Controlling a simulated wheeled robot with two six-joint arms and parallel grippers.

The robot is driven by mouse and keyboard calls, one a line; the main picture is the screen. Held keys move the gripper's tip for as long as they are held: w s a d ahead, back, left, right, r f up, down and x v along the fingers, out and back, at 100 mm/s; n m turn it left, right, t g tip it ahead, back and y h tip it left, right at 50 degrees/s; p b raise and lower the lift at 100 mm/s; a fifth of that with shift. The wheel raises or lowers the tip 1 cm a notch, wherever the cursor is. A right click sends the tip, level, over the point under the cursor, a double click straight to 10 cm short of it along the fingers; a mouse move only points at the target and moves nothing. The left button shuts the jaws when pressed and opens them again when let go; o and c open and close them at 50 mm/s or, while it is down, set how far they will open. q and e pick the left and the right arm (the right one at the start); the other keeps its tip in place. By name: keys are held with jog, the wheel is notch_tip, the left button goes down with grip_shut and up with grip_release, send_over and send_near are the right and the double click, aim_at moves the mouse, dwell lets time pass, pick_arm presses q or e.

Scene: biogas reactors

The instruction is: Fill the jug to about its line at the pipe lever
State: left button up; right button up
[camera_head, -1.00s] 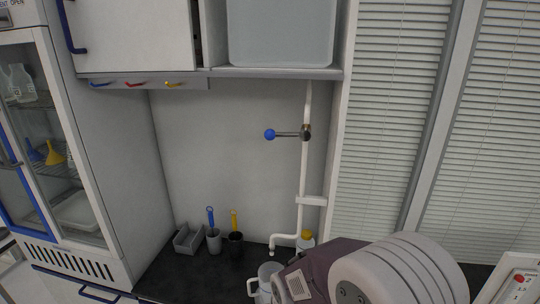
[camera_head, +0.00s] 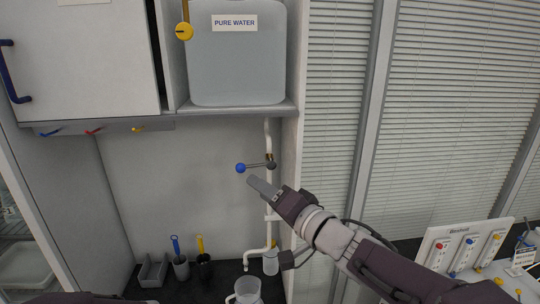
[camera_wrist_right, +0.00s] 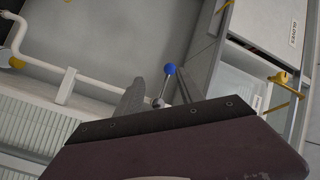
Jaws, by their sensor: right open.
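The pipe lever has a blue ball (camera_head: 240,168) on a grey rod that points left from the white pipe (camera_head: 268,205). The clear jug (camera_head: 247,290) stands on the dark counter under the pipe's spout, partly cut off by the lower picture edge. My right gripper (camera_head: 262,187) is just below and right of the blue ball in the head view. In the right wrist view its two fingers (camera_wrist_right: 155,95) are apart, with the blue ball (camera_wrist_right: 169,69) showing between them, farther off. I see no contact. My left gripper is not in view.
A large "PURE WATER" tank (camera_head: 236,60) sits on the shelf (camera_head: 215,110) above. Two dark cups (camera_head: 204,268) with a blue and a yellow tool and a grey bin (camera_head: 152,271) stand left of the jug. A switch panel (camera_head: 465,250) is at right.

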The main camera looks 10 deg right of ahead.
aim_at(243, 169)
jog(key=x, duration=0.3)
jog(key=r+p+x, duration=0.1)
jog(key=x, duration=0.2)
jog(key=r+p+x, duration=0.1)
jog(key=x, duration=0.2)
jog(key=shift+a, duration=0.1)
jog(key=shift+s, duration=0.1)
jog(key=shift+c, duration=0.7)
jog(key=shift+r, duration=0.1)
grip_shut()
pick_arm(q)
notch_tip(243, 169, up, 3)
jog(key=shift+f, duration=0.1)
pick_arm(e)
jog(key=shift+r, duration=0.15)
